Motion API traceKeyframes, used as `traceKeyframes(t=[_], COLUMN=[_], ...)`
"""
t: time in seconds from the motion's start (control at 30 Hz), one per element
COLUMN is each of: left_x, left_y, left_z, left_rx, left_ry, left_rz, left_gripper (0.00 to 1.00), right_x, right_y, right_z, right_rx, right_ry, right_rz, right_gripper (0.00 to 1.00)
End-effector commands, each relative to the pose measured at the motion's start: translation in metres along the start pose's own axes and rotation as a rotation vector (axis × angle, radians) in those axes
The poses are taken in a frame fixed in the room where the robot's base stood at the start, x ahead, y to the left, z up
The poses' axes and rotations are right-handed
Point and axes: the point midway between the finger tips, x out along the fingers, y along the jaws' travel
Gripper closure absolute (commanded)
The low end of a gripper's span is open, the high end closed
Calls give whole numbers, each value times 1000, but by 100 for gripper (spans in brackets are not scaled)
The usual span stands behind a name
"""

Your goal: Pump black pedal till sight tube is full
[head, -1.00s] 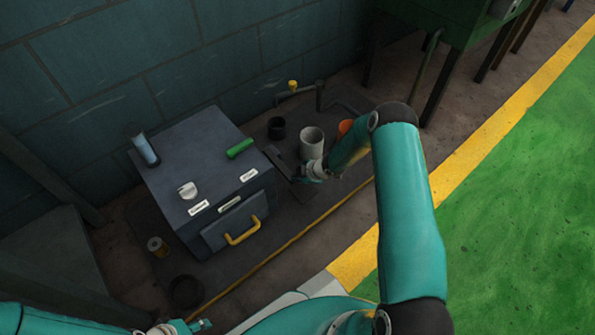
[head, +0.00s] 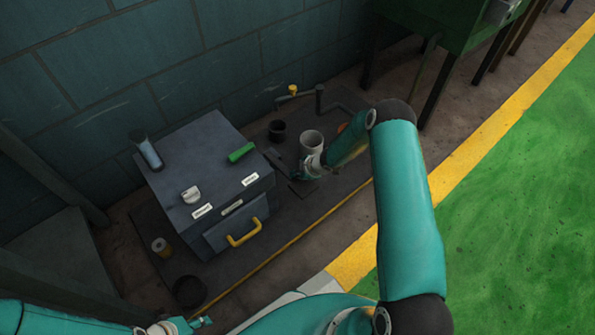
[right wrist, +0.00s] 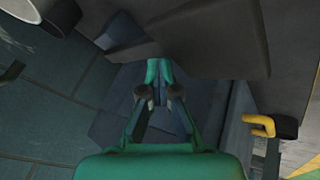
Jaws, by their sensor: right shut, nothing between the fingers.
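The dark box (head: 190,185) carries the sight tube (head: 150,157), a pale blue, dark-capped cylinder, upright at its back left. Its fill level is too small to read. The black pedal (head: 277,161) is a dark slab beside the box's right side. A large dark slab, apparently the pedal, also fills the top of the right wrist view (right wrist: 205,38). My right gripper (head: 298,175) is low beside the pedal, shut and empty; its closed fingertips show in the right wrist view (right wrist: 158,72). Contact with the pedal is unclear. My left gripper (head: 203,322) is small at the bottom edge, its jaws unclear.
A grey cup (head: 312,141) and black cup (head: 277,130) stand behind my right gripper. Green floor at right is clear.

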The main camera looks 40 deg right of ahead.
Motion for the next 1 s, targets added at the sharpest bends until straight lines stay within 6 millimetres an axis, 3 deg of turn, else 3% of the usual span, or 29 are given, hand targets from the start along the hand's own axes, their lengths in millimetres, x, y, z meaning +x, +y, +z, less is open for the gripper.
traceKeyframes(t=[0.4,1.0], left_x=[-24,-24], left_y=[9,8], left_z=[0,0], left_rx=[0,0], left_ry=[0,0], left_rz=[0,0], left_gripper=[60,60], right_x=[-18,-18], right_y=[12,13], right_z=[-13,-13], right_rx=[2,1], right_ry=[-1,0], right_rz=[-2,0], right_gripper=[100,100])
